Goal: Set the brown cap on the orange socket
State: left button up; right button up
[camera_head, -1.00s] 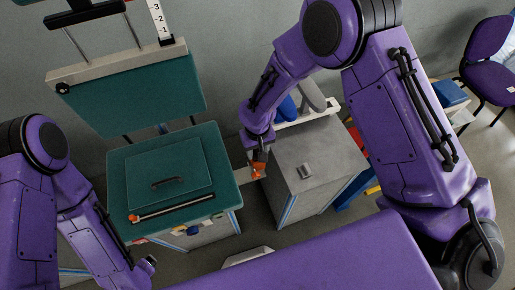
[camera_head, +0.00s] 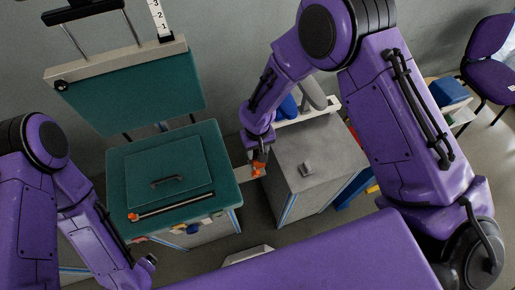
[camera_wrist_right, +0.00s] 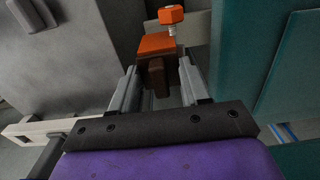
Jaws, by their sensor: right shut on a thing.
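The brown cap (camera_wrist_right: 155,78) shows between the fingers of my right gripper (camera_wrist_right: 158,82) in the right wrist view, and the fingers are shut on it. An orange block, which looks like the orange socket (camera_wrist_right: 156,45), lies just beyond the cap in that view. I cannot tell whether the cap touches it. In the head view my right gripper (camera_head: 257,157) is at the orange parts (camera_head: 257,169), in the gap between the green-topped cabinet and the grey cabinet. The cap is too small to make out there. My left gripper (camera_head: 147,262) is low at the left, its fingers unclear.
An orange hexagonal head on a threaded stem (camera_wrist_right: 171,15) stands beyond the orange block. The green-topped cabinet (camera_head: 222,160) is left of my right gripper. The grey cabinet (camera_head: 325,155) is close on its right, with a small grey block on top.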

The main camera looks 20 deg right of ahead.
jog(key=shift+f, duration=0.2)
jog(key=o, duration=1)
jog(key=shift+o, duration=0.2)
jog(key=shift+r, duration=0.1)
notch_tip(320, 180, up, 10)
jog(key=shift+r+b, duration=0.2)
jog(key=shift+b, duration=0.5)
